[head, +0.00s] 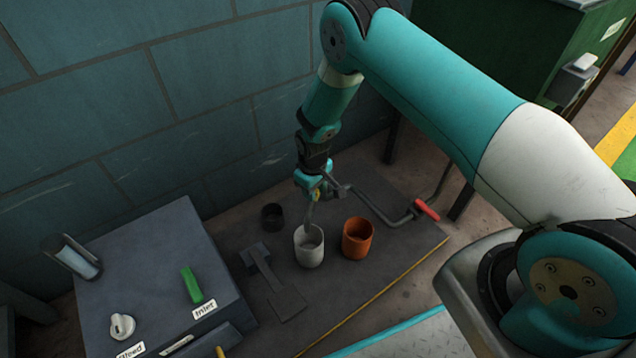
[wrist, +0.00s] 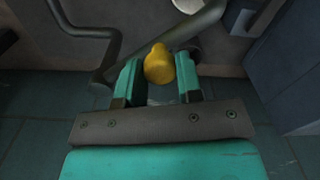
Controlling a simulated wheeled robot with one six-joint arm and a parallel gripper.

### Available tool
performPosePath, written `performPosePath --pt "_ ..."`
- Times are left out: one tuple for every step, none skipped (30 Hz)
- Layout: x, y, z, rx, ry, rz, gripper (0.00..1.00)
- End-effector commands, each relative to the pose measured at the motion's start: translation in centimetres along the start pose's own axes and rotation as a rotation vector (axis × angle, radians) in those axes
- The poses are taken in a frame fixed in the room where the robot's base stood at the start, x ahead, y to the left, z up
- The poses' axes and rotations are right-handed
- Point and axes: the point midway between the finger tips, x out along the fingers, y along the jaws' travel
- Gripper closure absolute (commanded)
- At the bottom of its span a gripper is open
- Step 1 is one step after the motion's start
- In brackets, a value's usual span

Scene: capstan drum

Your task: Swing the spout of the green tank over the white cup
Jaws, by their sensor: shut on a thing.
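My gripper (head: 314,184) is shut on a yellow knob (wrist: 159,64), which sits between its two fingers in the wrist view. Just below the gripper in the head view, a grey spout-like piece (head: 310,213) points down at the white cup (head: 309,250). Its lower end appears over the cup's mouth; the exact gap is not clear. The white cup stands upright on the dark bench. A large dark green box (head: 490,45) stands at the upper right; I cannot tell whether it is the green tank. My arm hides part of the area behind.
An orange cup (head: 357,240) stands right of the white cup, and a small black cup (head: 272,216) behind left. A bent grey rod ends in a red handle (head: 427,210) at right. A grey console with a green switch (head: 191,284) stands at left.

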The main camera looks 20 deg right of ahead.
Motion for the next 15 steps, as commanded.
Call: performPosePath --pt "-0.06 -0.02 -0.08 -0.008 0.004 0.001 1.00" --pt "-0.05 -0.04 -0.07 -0.012 0.004 0.001 1.00" --pt "-0.04 -0.06 -0.07 -0.016 0.004 0.001 1.00" --pt "-0.03 -0.07 -0.06 -0.018 0.004 0.001 1.00" --pt "-0.02 -0.07 -0.06 -0.019 0.004 0.001 1.00" --pt "-0.01 -0.07 -0.06 -0.020 0.004 0.001 1.00" --pt "-0.01 -0.07 -0.06 -0.020 0.004 0.001 1.00" --pt "0.00 -0.07 -0.06 -0.020 0.005 0.001 1.00" --pt "0.00 -0.06 -0.06 -0.020 0.005 0.001 1.00" --pt "0.00 -0.06 -0.06 -0.019 0.005 0.001 1.00" --pt "0.00 -0.05 -0.06 -0.019 0.005 0.001 1.00" --pt "0.00 -0.05 -0.05 -0.019 0.005 0.001 1.00" --pt "0.00 -0.05 -0.05 -0.019 0.005 0.001 1.00" --pt "0.00 -0.04 -0.05 -0.018 0.005 0.001 1.00" --pt "0.00 -0.04 -0.05 -0.018 0.005 0.000 0.65"
